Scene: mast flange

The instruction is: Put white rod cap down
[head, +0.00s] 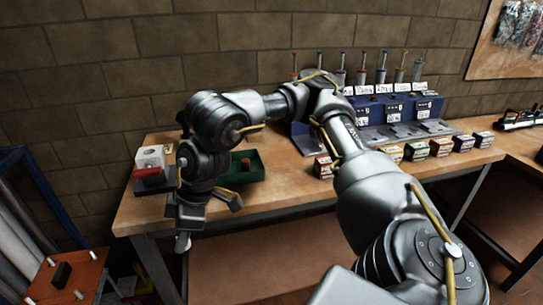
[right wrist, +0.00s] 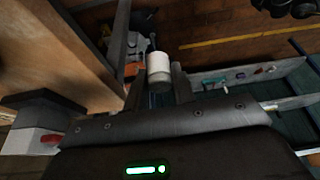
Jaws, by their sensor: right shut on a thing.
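In the right wrist view the white rod cap (right wrist: 158,68) sits at the tips of the two dark fingers, clear of any surface as far as I can tell. My left gripper does not show in the head view.
An orange block (head: 70,278) with short white rods and a black piece stands at the lower left. The workbench (head: 285,185) holds a white box with a red part (head: 152,165), a green tray (head: 247,172), several small boxes and blue units (head: 385,112).

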